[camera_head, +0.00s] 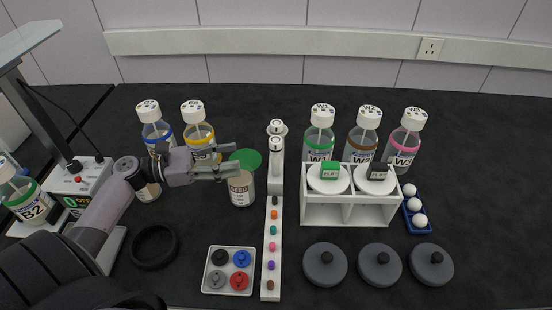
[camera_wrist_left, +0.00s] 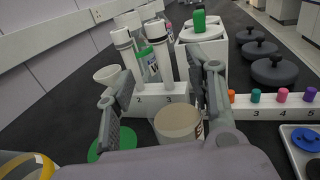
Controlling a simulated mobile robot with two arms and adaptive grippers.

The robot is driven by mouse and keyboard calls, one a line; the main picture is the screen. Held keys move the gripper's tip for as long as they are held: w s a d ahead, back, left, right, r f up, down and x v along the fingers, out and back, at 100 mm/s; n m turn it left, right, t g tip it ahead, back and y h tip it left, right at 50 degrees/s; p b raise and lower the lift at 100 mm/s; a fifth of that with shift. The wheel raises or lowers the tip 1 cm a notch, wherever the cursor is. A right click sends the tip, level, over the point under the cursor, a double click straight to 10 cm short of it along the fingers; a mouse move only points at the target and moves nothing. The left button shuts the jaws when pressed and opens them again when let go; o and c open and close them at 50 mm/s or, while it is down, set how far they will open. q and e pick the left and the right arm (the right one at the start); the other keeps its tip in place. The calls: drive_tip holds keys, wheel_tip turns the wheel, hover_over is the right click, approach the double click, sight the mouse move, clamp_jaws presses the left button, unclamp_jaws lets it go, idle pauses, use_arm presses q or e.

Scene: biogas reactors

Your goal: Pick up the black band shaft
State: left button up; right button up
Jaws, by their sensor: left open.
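A white rack (camera_head: 268,262) holds a row of small coloured shafts. The one with a black top (camera_head: 275,201) stands at its far end, just before two tall white cylinders (camera_head: 277,147). My left gripper (camera_head: 231,159) is open and empty, left of the tall cylinders and above the seed jar (camera_head: 241,191). In the left wrist view its open fingers (camera_wrist_left: 160,68) frame the tall cylinders (camera_wrist_left: 159,50). My right gripper is in no view.
A tray of coloured discs (camera_head: 229,289) and a black ring (camera_head: 153,246) lie left of the rack. A white stand (camera_head: 342,214) is on the right, with dark round lids (camera_head: 380,264) in front. Capped bottles (camera_head: 319,132) stand behind. The green disc (camera_head: 247,158) is close by the gripper.

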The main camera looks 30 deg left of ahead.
sight(277, 152)
use_arm(q)
drive_tip(key=p+x, duration=0.1)
drive_tip(key=x, duration=0.5)
drive_tip(key=shift+w+d, duration=0.25)
drive_tip(key=p+x, duration=0.2)
drive_tip(key=x, duration=0.3)
drive_tip(key=shift+w+d+f, duration=0.1)
drive_tip(key=shift+d+f, duration=0.05)
drive_tip(key=shift+f, duration=0.05)
drive_tip(key=shift+c, duration=0.3)
clamp_jaws()
